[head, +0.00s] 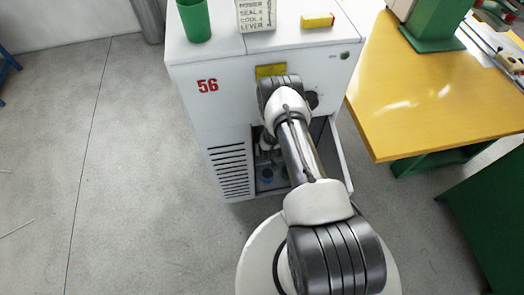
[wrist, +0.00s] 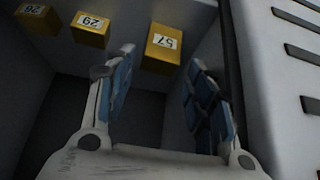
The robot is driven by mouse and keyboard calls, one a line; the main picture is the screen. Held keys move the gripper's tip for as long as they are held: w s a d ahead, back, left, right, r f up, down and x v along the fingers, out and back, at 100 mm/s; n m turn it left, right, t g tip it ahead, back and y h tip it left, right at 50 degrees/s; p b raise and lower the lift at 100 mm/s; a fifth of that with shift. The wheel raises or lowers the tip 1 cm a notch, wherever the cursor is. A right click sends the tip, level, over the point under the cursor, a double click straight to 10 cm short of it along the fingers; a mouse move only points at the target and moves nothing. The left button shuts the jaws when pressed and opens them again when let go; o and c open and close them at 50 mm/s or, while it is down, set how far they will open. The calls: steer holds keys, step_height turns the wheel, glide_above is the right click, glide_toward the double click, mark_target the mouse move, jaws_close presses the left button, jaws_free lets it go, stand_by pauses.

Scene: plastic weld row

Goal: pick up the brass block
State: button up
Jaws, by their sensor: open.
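My gripper (wrist: 160,68) is open, its blue-padded fingers spread apart with nothing between them. Three brass-yellow blocks with white number labels show in the wrist view, inside a grey compartment. The nearest block (wrist: 163,44), labelled 57, lies just beyond the gap between the fingertips. A third block (wrist: 36,14), with a less clear label, is at the upper left. I cannot tell which block is the brass block. In the head view, my gripper is mostly hidden by my arm at the cabinet's lower opening.
The white cabinet (head: 200,120) has vents, the number 56, and an open door (head: 340,160) at right. A yellow table (head: 420,110) is at right. Floor at left is clear.

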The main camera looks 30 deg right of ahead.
steer(key=b+x, duration=0.2)
steer(key=x, duration=0.3)
steer(key=shift+w+d+b, duration=0.1)
steer(key=shift+w+b, duration=0.05)
steer(key=shift+b, duration=0.25)
steer(key=shift+r, duration=0.1)
steer(key=shift+c, duration=0.2)
jaws_close()
steer(key=shift+w, duration=0.1)
